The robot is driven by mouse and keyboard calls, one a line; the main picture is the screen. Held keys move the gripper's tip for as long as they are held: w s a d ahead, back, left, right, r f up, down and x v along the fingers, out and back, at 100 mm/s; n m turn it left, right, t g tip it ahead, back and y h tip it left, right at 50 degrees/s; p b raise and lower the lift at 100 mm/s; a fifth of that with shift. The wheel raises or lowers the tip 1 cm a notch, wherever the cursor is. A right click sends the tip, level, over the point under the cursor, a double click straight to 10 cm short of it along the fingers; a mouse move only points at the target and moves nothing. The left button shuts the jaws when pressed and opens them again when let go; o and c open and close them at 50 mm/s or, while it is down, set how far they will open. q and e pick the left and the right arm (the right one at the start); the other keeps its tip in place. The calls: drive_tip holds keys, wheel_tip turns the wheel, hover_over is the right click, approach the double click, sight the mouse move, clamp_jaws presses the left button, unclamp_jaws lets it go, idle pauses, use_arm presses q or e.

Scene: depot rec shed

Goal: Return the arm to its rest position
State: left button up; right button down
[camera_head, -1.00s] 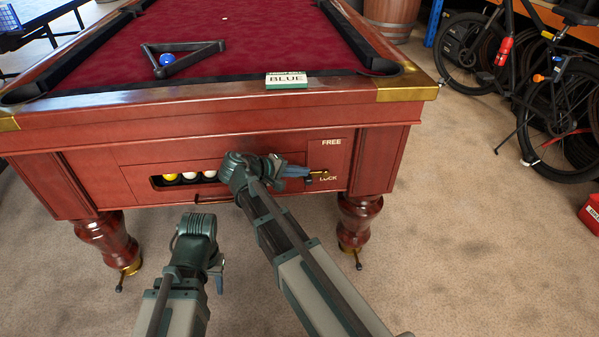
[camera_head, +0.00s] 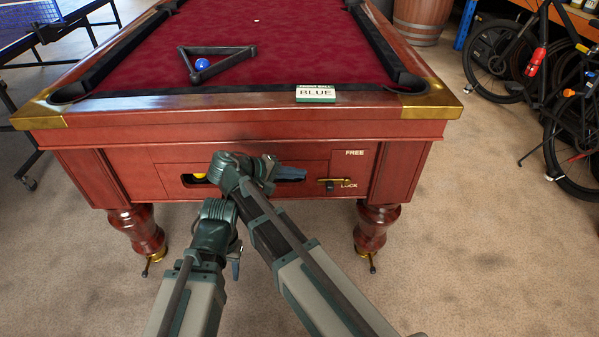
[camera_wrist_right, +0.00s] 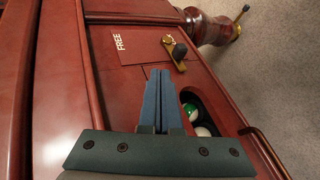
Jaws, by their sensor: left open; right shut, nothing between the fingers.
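My right gripper (camera_head: 291,174) is shut and empty in front of the pool table's front panel, its fingers pointing right. In the right wrist view its blue fingers (camera_wrist_right: 160,100) lie together. The brass lever with a dark knob (camera_head: 333,182) is on the panel between the FREE and LOCK labels, a small gap beyond the fingertips. It also shows in the right wrist view (camera_wrist_right: 176,50). My left gripper (camera_head: 235,265) is open, hanging low in front of the table, left of my right forearm; its fingers are partly hidden.
The pool table (camera_head: 240,130) fills the space ahead. The ball slot (camera_wrist_right: 203,112) is partly behind my right arm. A bicycle (camera_head: 550,80) stands right; open floor lies between.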

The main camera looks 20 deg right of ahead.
drive_tip(key=s+f+m+g+y, duration=0.2)
drive_tip(key=s+f+y, duration=0.9)
drive_tip(key=s+f, duration=0.1)
drive_tip(key=s+a+r+n+g, duration=0.1)
drive_tip(key=s+a+n, duration=0.15)
drive_tip(key=a, duration=0.35)
drive_tip(key=s+a+n, duration=0.1)
drive_tip(key=s+a, duration=0.3)
drive_tip(key=a, duration=0.1)
wheel_tip(320, 180, up, 34)
drive_tip(key=p, duration=3.4)
